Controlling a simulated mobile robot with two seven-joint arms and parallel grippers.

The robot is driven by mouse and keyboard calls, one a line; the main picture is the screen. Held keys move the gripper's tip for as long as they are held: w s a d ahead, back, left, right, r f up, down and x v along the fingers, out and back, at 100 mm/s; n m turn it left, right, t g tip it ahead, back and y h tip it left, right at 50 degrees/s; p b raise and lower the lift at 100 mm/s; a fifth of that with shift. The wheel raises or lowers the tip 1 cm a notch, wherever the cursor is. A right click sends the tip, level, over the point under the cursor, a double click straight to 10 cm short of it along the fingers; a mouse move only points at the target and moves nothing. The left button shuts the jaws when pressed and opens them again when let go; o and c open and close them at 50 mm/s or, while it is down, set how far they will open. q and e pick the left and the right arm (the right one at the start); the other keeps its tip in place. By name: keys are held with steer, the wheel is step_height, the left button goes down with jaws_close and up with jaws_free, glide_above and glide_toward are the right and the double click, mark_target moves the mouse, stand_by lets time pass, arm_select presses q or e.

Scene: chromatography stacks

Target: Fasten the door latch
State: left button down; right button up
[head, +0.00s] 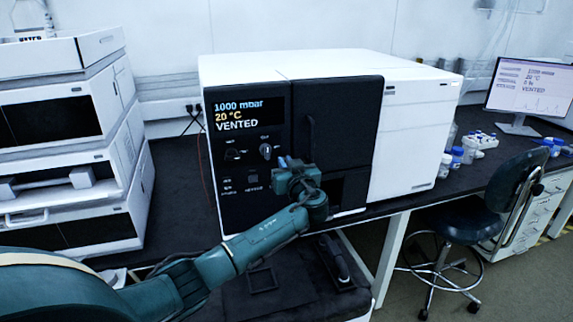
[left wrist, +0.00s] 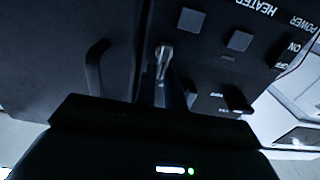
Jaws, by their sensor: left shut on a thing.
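The instrument has a white housing with a black front panel (head: 235,165) and a black door (head: 340,115) on the panel's right. My left gripper (head: 286,162) is at the panel's edge next to the door and hides the latch in the head view. In the left wrist view, the small metal door latch (left wrist: 165,56) sits between the fingers of my left gripper (left wrist: 166,85), which is shut on it. The curved black door handle (left wrist: 96,66) stands to its left, apart from the fingers. My right gripper is in neither view.
The display (head: 240,117) reads 1000 mbar, 20 °C, VENTED. Panel switches and knobs, including a square button (left wrist: 239,41), are close beside my gripper. A white module stack (head: 70,150) stands left. Bottles, a monitor (head: 532,88) and a chair (head: 490,200) are right.

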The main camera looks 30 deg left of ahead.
arm_select(q)
steer(key=m, duration=0.6)
steer(key=w+d+f+m+b, duration=0.1)
steer(key=m, duration=0.5)
steer(key=f+m, duration=0.1)
steer(key=m, duration=0.4)
steer(key=shift+w+d+f+m, duration=0.2)
steer(key=shift+w+m, duration=0.1)
steer(key=shift+m, duration=0.1)
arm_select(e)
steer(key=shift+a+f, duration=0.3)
arm_select(q)
steer(key=c, duration=1.5)
jaws_free()
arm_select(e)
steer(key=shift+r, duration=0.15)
